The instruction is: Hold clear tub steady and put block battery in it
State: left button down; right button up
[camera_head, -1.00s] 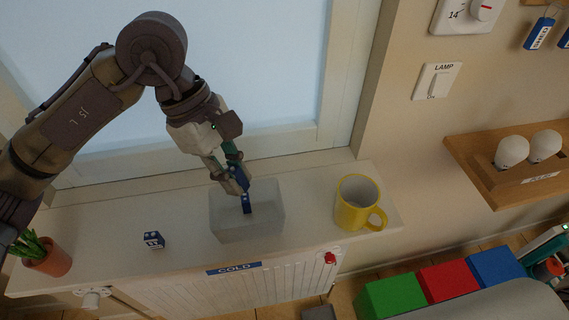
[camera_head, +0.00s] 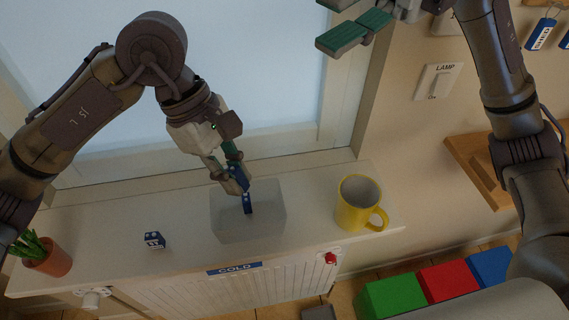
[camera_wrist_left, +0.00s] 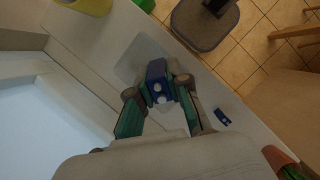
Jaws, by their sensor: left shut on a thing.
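The clear tub (camera_head: 270,220) is a see-through box on the white shelf, left of the yellow mug; in the left wrist view its pale outline (camera_wrist_left: 133,62) shows beyond the fingers. My left gripper (camera_head: 240,183) is shut on a blue block battery (camera_head: 247,204), with two pale round terminals on its face in the left wrist view (camera_wrist_left: 157,82). The battery is over or partly inside the tub; I cannot tell whether it touches the bottom. My right gripper (camera_head: 347,20) is open and empty, high at the top, apart from the tub.
A small blue block with white marks (camera_head: 154,240) lies on the shelf (camera_head: 110,262) left of the tub. A yellow mug (camera_head: 352,215) stands to the right, a potted plant (camera_head: 50,262) at the far left. A window rises behind; a radiator labelled COLD (camera_head: 235,269) is below.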

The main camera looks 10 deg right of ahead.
jog(key=w+a+f+m+t+h, duration=0.2)
jog(key=w+a+f+m+h, duration=0.15)
jog(key=f, duration=0.45)
jog(key=m+t+h, duration=0.2)
jog(key=m+h, duration=0.1)
jog(key=m, duration=0.1)
send_over(280, 214)
notch_tip(280, 214, down, 7)
jog(key=f+t+h, duration=0.1)
jog(key=f+h, duration=0.1)
jog(key=f, duration=0.6)
jog(key=f+t+h, duration=0.1)
jog(key=f+h, duration=0.1)
jog(key=f, duration=0.6)
jog(key=f+t+h, duration=0.2)
jog(key=f, duration=0.6)
jog(key=shift+w+d+f+n+h, duration=0.15)
jog(key=shift+w+f+n+h, duration=0.05)
jog(key=shift+w+n+h, duration=0.15)
jog(key=shift+c, duration=0.2)
grip_shut()
